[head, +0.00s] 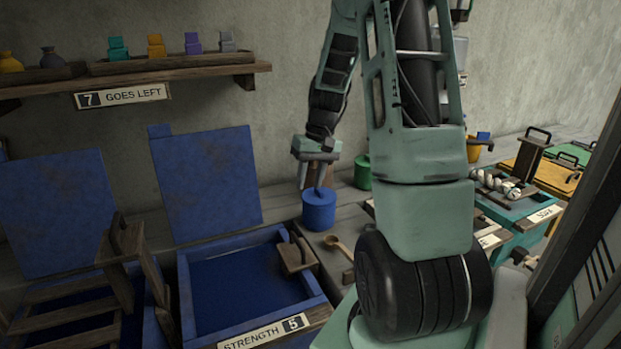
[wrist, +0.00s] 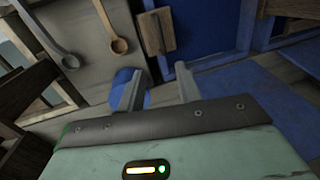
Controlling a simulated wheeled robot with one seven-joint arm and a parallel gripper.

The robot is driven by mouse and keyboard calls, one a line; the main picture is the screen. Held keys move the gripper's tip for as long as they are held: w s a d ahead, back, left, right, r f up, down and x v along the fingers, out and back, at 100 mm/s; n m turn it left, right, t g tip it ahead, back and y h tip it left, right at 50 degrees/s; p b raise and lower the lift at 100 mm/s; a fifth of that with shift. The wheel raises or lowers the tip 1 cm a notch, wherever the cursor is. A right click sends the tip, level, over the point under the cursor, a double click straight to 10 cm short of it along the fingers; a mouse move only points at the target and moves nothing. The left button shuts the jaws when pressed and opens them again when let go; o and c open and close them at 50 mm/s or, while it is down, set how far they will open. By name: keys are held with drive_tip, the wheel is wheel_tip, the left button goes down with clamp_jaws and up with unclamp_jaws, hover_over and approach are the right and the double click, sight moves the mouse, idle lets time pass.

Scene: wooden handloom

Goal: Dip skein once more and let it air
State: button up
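A pale twisted skein (head: 495,183) lies over the teal vat (head: 524,212) labelled "SOAK" on the right, apart from my gripper. The open blue vat (head: 230,285) with dark blue liquid stands at the front left, with a "STRENGTH 5" label (head: 262,333). My gripper (head: 314,187) points down, just above a lidded blue pot (head: 319,210) beside this vat. In the wrist view my gripper's fingers (wrist: 158,88) are spread with nothing held between them, and the blue pot (wrist: 122,84) shows partly behind the left finger. Whether a finger touches the pot is unclear.
A wooden block with a handle (head: 295,256) sits at the vat's right rim. A wooden ladle (head: 338,246) lies nearby. A green pot (head: 362,172) stands behind. A wooden rack (head: 125,270) stands left. A shelf (head: 175,67) with a "7 GOES LEFT" sign hangs above.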

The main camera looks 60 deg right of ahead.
idle(0.3)
drive_tip(key=g+h+p, duration=0.2)
drive_tip(key=h+p, duration=0.1)
hover_over(297, 239)
drive_tip(key=w+a, duration=0.1)
drive_tip(key=a, duration=0.1)
drive_tip(key=w+a, duration=0.1)
drive_tip(key=shift+h, duration=0.3)
drive_tip(key=f, duration=0.5)
drive_tip(key=s+d+f, duration=0.1)
drive_tip(key=f, duration=0.5)
drive_tip(key=d+f, duration=0.1)
drive_tip(key=f, duration=0.4)
drive_tip(key=shift+s+d+f, duration=0.25)
drive_tip(key=shift+s, duration=0.1)
clamp_jaws()
